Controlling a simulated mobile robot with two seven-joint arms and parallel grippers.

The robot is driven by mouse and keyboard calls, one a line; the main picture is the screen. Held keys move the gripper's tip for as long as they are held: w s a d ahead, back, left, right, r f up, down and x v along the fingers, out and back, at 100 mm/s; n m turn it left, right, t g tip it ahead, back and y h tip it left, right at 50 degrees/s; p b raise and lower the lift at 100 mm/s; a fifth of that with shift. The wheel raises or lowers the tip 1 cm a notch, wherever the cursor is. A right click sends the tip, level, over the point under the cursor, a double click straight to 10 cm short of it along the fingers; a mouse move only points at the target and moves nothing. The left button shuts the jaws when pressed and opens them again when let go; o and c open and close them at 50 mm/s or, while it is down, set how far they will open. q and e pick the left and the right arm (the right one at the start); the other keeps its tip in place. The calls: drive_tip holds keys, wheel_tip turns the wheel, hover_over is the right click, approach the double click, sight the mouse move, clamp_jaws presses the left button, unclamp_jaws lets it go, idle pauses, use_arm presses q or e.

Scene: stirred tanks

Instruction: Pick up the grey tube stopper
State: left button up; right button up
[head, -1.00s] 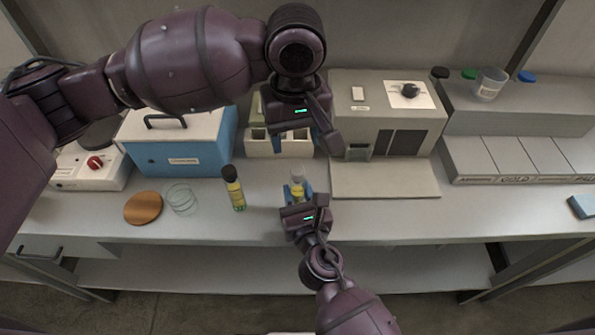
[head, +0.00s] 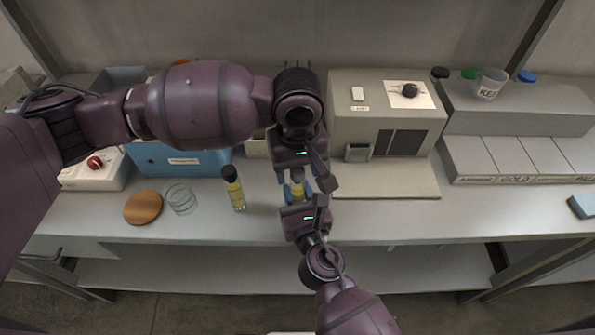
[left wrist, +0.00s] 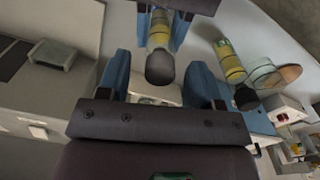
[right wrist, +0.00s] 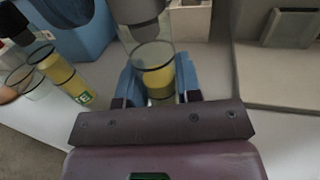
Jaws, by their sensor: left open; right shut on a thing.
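The grey tube stopper (head: 297,174) sits on top of an upright clear tube with yellow in it (head: 297,190). My right gripper (head: 297,193) is shut on the tube from the front. My left gripper (head: 296,178) is open just above, its blue fingers at either side of the stopper. In the left wrist view the dark grey stopper (left wrist: 160,67) lies between the open fingers, with no visible grip. In the right wrist view the stopper (right wrist: 136,10) is at the top edge and the tube (right wrist: 152,55) stands between the right fingers.
A grey machine (head: 375,90) stands right of my left gripper.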

use_arm(q)
drive_tip(key=c, duration=1)
wheel_tip(320, 180, up, 10)
drive_tip(key=shift+r, duration=0.1)
idle(0.4)
wheel_tip(320, 180, up, 5)
hover_over(297, 169)
idle(0.6)
